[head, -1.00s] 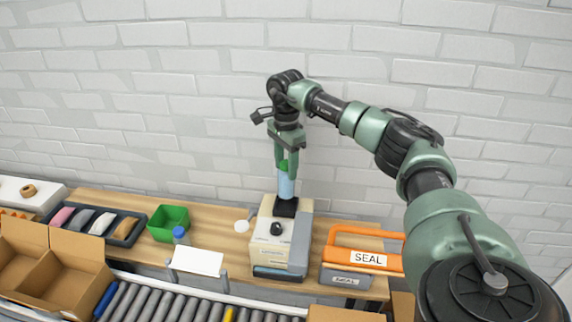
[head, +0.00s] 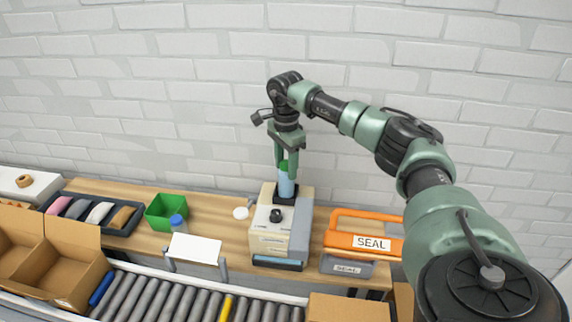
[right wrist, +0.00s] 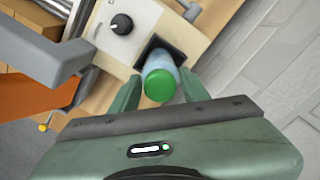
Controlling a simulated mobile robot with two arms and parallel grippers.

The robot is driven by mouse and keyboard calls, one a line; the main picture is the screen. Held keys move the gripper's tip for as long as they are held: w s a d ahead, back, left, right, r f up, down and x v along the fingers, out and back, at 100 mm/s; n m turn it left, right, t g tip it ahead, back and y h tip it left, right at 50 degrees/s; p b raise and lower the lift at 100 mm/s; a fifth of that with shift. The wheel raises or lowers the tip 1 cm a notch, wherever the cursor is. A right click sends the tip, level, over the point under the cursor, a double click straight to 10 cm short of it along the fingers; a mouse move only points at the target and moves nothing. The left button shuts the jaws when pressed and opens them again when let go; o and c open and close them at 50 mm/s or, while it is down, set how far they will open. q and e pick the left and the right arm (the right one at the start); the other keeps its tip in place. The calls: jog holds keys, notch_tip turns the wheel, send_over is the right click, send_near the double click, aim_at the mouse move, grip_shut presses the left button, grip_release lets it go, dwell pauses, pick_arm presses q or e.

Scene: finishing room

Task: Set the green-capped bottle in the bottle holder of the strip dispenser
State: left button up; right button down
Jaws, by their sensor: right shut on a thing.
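The green-capped bottle (head: 287,186) is light blue and upright, above the back of the strip dispenser (head: 270,237). Its green cap (right wrist: 160,86) faces me in the right wrist view. My right gripper (head: 288,168) is shut on the bottle near its cap, from above. The black square bottle holder (head: 284,200) is on the dispenser's top. The bottle's lower end is at the holder's opening and appears to be inside it; how deep is hidden. The right wrist view shows the holder (right wrist: 150,51) around the bottle's base. My left gripper is out of view.
An orange-handled SEAL box (head: 345,240) stands right of the dispenser. Left of it are a white disc (head: 241,213), a green bin (head: 167,212), a blue-capped bottle (head: 178,224) and a tray of pouches (head: 127,217). A roller conveyor (head: 180,298) runs in front.

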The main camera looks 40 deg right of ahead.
jog(key=shift+c, duration=1.2)
grip_release()
jog(key=shift+r, duration=0.15)
jog(key=shift+r+p, duration=0.9)
jog(key=shift+r, duration=0.1)
jog(key=shift+r, duration=0.1)
jog(key=shift+r+p, duration=2.55)
jog(key=shift+r, duration=0.4)
jog(key=shift+f, duration=0.1)
